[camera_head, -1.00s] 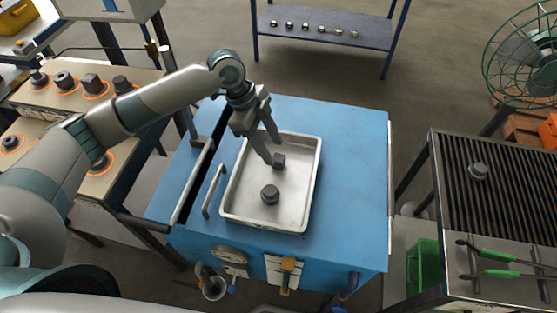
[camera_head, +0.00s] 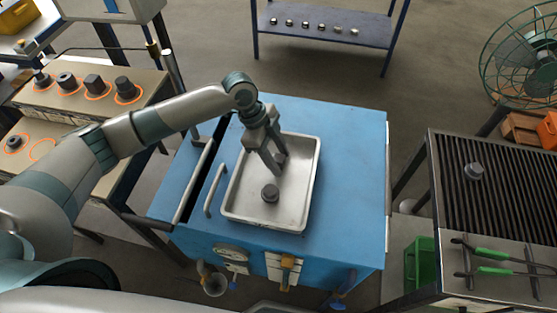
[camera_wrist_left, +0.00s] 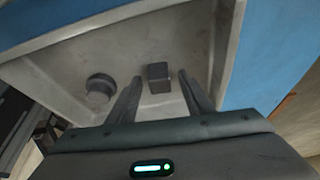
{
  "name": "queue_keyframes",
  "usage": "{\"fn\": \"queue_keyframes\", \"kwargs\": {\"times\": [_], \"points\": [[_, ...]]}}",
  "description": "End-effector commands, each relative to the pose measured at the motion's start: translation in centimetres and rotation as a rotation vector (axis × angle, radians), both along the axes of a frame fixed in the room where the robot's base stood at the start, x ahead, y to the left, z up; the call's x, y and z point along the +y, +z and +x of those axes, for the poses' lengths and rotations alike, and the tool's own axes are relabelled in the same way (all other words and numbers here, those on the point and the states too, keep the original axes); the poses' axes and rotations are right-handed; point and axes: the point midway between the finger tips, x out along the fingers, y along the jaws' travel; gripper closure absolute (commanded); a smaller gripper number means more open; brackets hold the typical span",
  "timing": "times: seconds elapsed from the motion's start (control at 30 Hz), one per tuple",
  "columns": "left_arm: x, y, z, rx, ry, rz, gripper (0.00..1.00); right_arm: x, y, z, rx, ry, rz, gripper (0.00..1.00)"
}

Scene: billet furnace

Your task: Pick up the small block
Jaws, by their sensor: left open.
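The small block (camera_wrist_left: 158,77) is a dark grey cube on the floor of the metal tray (camera_head: 233,211). In the wrist view it shows between the two fingertips of my left gripper (camera_wrist_left: 160,82), with gaps on both sides. In the head view my left gripper (camera_head: 279,165) points down into the tray, and its fingers partly hide the block. The gripper is open and empty. A dark round piece (camera_head: 270,193) stands in the same tray, nearer the front; it also shows left of the fingers in the wrist view (camera_wrist_left: 100,88). My right gripper is not seen.
The tray lies on a blue cabinet (camera_head: 352,170) with a handle (camera_head: 215,190) beside it. A bench with dark pieces on orange-ringed spots (camera_head: 95,83) stands left. A slatted rack (camera_head: 500,200) with one piece and green-handled tongs (camera_head: 495,254) stands right.

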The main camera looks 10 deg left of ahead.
Motion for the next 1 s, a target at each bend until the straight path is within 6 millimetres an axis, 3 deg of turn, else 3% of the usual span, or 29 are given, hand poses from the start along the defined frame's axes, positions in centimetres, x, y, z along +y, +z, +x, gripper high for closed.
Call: {"fn": "queue_keyframes", "kwargs": {"times": [0.07,0.2,0.27,0.67,1.0], "points": [[0.0,0.0,0.0,0.0,0.0,0.0,0.56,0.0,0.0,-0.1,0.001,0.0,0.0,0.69],[0.0,0.0,0.0,0.0,0.0,0.0,0.89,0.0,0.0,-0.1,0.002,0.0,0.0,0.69],[0.0,0.0,0.0,0.0,0.0,0.0,1.0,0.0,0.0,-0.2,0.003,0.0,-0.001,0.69],[0.0,0.5,0.1,-0.002,0.0,-0.001,1.0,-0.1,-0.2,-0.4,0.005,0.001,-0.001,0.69],[-0.5,4.4,-0.3,-0.005,-0.004,-0.003,1.0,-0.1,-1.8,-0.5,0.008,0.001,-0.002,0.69]]}}
